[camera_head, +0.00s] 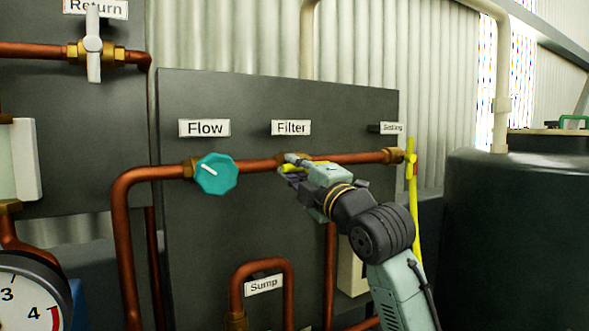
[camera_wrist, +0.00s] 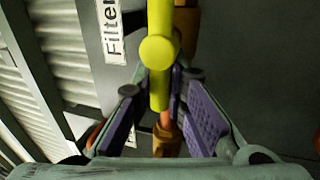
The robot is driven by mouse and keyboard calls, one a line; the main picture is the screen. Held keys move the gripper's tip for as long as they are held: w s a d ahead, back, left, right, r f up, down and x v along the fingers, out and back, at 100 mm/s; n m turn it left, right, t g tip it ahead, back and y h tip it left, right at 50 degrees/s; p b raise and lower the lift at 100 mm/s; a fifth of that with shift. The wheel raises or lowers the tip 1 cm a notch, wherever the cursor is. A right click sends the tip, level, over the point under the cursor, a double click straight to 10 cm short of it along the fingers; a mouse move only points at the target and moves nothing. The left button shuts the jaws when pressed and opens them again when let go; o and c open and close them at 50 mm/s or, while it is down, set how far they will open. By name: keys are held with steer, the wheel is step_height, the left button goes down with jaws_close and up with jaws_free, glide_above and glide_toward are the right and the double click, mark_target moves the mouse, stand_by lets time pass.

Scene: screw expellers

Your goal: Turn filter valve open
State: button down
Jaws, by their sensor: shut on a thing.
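The filter valve has a yellow handle (camera_wrist: 160,75) with a round hub, and it fills the upper middle of the wrist view. In the head view a bit of the yellow handle (camera_head: 291,168) shows below the "Filter" label (camera_head: 291,128), on the copper pipe. My gripper (camera_head: 290,163) is at this handle and hides most of it. In the wrist view the purple pads of my gripper (camera_wrist: 160,108) are on both sides of the handle's near end, shut on it. The handle runs top to bottom in the wrist view.
A teal knob (camera_head: 216,173) under the "Flow" label is to the left on the same pipe. Another yellow valve handle (camera_head: 411,172) stands at the pipe's right end. A dark tank (camera_head: 515,230) is at the right. A pressure gauge (camera_head: 28,295) is at the lower left.

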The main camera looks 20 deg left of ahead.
steer(key=c, duration=1.6)
jaws_free()
steer(key=v, duration=1.2)
steer(key=shift+d, duration=0.1)
